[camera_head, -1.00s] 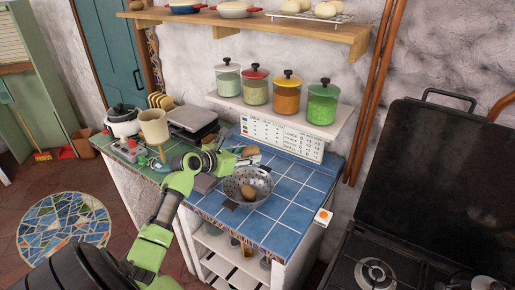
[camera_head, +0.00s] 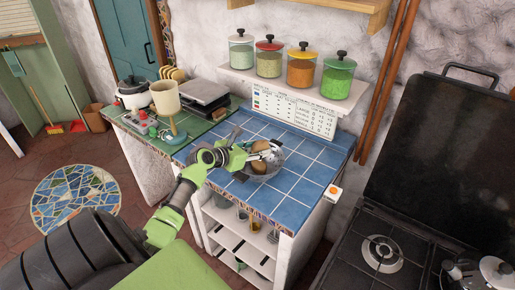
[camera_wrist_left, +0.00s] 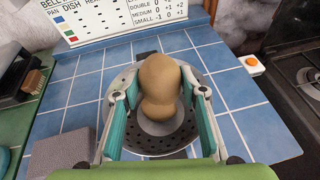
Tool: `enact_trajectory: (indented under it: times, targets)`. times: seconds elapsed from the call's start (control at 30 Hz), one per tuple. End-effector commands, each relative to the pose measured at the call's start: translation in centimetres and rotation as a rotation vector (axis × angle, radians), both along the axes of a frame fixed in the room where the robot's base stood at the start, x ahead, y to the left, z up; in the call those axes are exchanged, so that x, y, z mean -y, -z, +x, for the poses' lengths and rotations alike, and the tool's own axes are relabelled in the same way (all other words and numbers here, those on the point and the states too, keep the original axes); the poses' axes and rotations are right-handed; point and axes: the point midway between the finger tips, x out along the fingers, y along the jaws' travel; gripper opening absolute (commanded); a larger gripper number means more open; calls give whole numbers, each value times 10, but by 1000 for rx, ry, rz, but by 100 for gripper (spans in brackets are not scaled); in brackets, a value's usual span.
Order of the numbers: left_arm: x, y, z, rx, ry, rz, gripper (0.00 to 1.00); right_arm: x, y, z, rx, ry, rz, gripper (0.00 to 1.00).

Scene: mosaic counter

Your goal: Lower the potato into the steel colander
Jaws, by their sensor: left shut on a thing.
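My left gripper (camera_head: 258,151) is shut on a brown potato (camera_head: 264,147) and holds it above the steel colander (camera_head: 283,166). In the left wrist view the held potato (camera_wrist_left: 157,70) sits between the two fingertips (camera_wrist_left: 161,85). A second potato (camera_head: 258,167) lies in the colander, below the held one; it also shows in the left wrist view (camera_wrist_left: 158,112), partly covered by the held potato. The perforated colander bowl (camera_wrist_left: 150,140) stands on the blue tiled counter, partly hidden by my gripper. My right gripper is out of view.
The blue tiled counter (camera_head: 303,188) has free room right of the colander. A grey block (camera_wrist_left: 62,155) lies to its left in the wrist view. A timer with an orange button (camera_head: 333,192) sits at the right corner. Jars (camera_head: 300,68) line the shelf behind; the stove (camera_head: 390,255) is at right.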

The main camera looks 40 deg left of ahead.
Motion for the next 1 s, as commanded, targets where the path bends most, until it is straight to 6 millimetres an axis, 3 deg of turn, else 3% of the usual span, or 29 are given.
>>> enact_trajectory:
  times: [1.0]
  targets:
    - [-17,-2,11,2,0,0,14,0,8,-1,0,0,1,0]
